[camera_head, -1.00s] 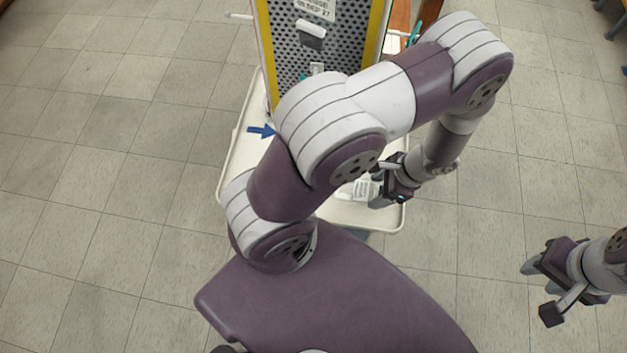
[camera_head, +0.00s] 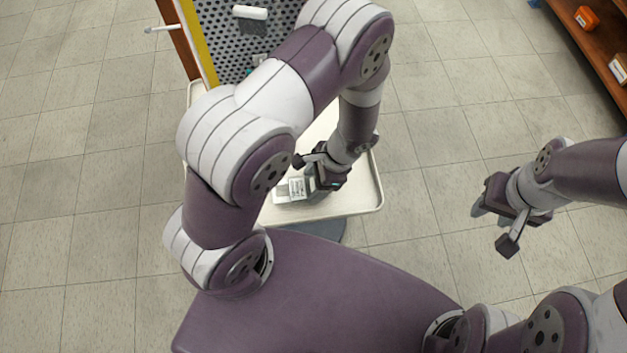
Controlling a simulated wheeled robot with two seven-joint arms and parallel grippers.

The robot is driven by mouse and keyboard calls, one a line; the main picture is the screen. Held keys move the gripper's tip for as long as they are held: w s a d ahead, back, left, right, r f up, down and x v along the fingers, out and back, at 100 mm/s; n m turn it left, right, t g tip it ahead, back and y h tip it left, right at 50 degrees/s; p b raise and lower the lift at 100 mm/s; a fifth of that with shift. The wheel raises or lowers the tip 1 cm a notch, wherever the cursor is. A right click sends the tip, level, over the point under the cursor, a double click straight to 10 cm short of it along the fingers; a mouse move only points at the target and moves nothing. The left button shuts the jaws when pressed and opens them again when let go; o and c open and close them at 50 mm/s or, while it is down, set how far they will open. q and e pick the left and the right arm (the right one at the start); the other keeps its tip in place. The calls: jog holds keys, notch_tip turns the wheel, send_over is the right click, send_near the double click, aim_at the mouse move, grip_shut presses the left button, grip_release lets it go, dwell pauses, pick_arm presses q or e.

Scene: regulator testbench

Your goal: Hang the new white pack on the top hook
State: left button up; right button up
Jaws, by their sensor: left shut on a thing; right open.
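The pegboard (camera_head: 228,62) with a yellow edge stands at the back of the pale tray (camera_head: 362,206). A white cylinder (camera_head: 250,13) is on its upper part. My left gripper (camera_head: 310,180) is over the tray's front right part, shut on a white pack (camera_head: 297,187) with a printed label. I cannot tell whether the pack touches the tray. My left arm hides much of the board and tray, and the top hook is not clearly seen. My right gripper (camera_head: 492,228) is open and empty, right of the tray over the floor.
A thin white rod (camera_head: 161,29) sticks out left of the board. A brown shelf (camera_head: 590,48) with an orange item (camera_head: 587,17) stands at the far right. The tiled floor between tray and shelf is clear, apart from my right arm.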

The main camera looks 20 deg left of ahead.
pick_arm(q)
jog(key=shift+s+a+f, duration=0.1)
jog(key=shift+a+f, duration=0.05)
jog(key=o, duration=1.1)
jog(key=shift+f, duration=0.1)
jog(key=shift+w+r+b, duration=0.2)
jog(key=shift+b, duration=0.1)
jog(key=p+v, duration=0.1)
jog(key=v, duration=0.3)
jog(key=p+v, duration=0.1)
jog(key=v, duration=0.3)
jog(key=p+v, duration=0.2)
jog(key=v, duration=0.2)
jog(key=shift+s+r, duration=0.2)
jog(key=shift+r, duration=0.1)
